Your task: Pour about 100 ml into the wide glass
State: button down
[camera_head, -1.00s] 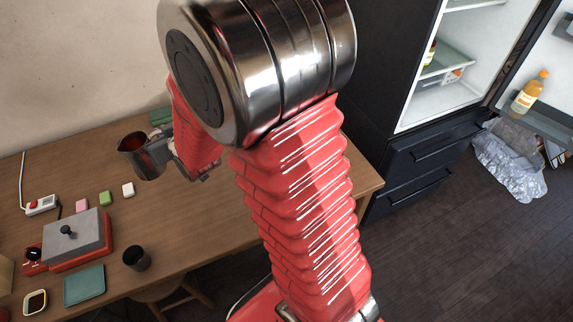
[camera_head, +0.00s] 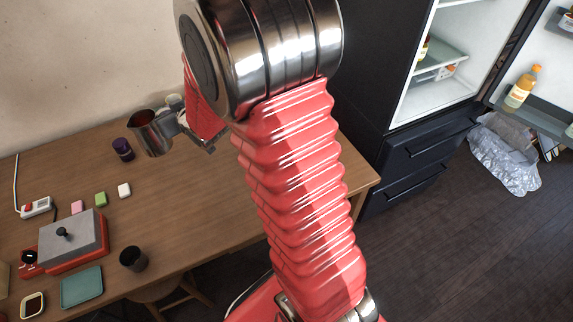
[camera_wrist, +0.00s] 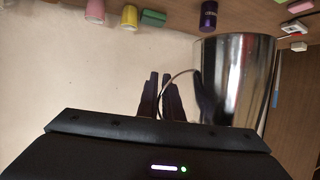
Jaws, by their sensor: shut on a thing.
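A shiny steel jug (camera_head: 149,134) is held above the back of the table in the head view. My gripper (camera_head: 174,122) is shut on its right side. The jug also shows large in the wrist view (camera_wrist: 236,80), beside the dark fingers of my gripper (camera_wrist: 160,95). Its contents are not clear. A dark tumbler (camera_head: 133,259) stands near the table's front edge, well apart from the jug. I cannot tell any vessel for sure as the wide glass; part of the table is hidden behind my arm.
A purple jar (camera_head: 122,149) stands just left of the jug. A red and grey press-like device (camera_head: 73,240), a teal tray (camera_head: 82,287) and small coloured blocks lie on the left. The wrist view shows pink (camera_wrist: 95,10) and yellow (camera_wrist: 129,16) cups. Mid-table is clear.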

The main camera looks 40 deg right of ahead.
jog(key=w+d+f+n+y, duration=0.1)
jog(key=d, duration=1)
jog(key=w+d+f+y, duration=0.1)
jog(key=d+f, duration=0.1)
jog(key=d, duration=0.8)
jog(key=s+d+f+n+y, duration=0.1)
jog(key=s+d+f, duration=0.4)
jog(key=s+d, duration=0.3)
jog(key=s+d+f+n+g+y, duration=0.1)
jog(key=s+d+f, duration=0.5)
jog(key=s+d, duration=0.3)
jog(key=shift+d, duration=1.2)
jog(key=shift+a, duration=0.15)
jog(key=s+a+r+n+t+h+p, duration=0.2)
jog(key=s+a+r+n+t+h, duration=0.1)
jog(key=a+r+n, duration=0.2)
jog(key=shift+a+r+n+h, duration=0.4)
jog(key=shift+a+n, duration=0.75)
jog(key=shift+n, duration=0.55)
